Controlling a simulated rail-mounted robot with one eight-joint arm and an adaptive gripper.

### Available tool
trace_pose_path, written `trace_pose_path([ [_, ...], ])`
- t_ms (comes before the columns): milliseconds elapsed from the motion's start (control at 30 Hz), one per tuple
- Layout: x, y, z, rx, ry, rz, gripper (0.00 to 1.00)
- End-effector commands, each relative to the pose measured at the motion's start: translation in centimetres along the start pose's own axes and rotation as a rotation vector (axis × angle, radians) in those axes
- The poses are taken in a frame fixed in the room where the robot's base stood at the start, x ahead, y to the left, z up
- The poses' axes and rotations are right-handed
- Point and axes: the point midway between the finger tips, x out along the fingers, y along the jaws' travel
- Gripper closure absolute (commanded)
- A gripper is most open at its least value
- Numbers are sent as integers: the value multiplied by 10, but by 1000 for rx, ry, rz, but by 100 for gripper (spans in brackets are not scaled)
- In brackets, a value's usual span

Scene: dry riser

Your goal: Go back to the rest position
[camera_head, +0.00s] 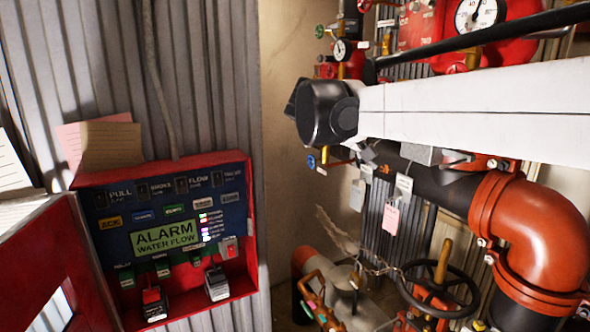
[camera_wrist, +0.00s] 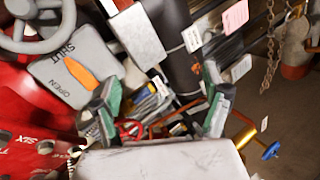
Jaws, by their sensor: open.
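My gripper (camera_wrist: 160,103) shows in the wrist view as two dark fingers with green pads, spread wide apart. I see nothing held between them; small pipe fittings and a red handwheel show in the gap behind. In the head view my white arm reaches in from the right and ends at a dark round joint near the middle. I cannot make out the fingers there. A grey plate marked OPEN and SHUT with an orange pointer (camera_wrist: 79,81) lies left of the gripper in the wrist view.
An open red alarm panel (camera_head: 165,239) hangs on the corrugated wall at left. Red pipework with a pressure gauge (camera_head: 476,14) is behind my arm. An orange-red elbow pipe (camera_head: 537,235) and a black handwheel (camera_head: 440,290) are below it. Hanging tags (camera_head: 390,218) crowd the pipes.

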Motion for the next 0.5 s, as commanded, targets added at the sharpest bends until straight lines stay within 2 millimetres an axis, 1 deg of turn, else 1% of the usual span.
trace_pose_path([
  [33,6,-8,23,10,-6,-44,21],
  [100,10,-19,51,25,-10,-110,21],
  [267,16,-48,114,68,-13,-257,21],
  [300,16,-57,129,81,-14,-293,21],
  [367,16,-70,152,103,-11,-346,21],
  [400,15,-79,166,119,-10,-381,21],
  [467,14,-94,188,143,-7,-433,21],
  [500,13,-104,203,160,-4,-467,21],
])
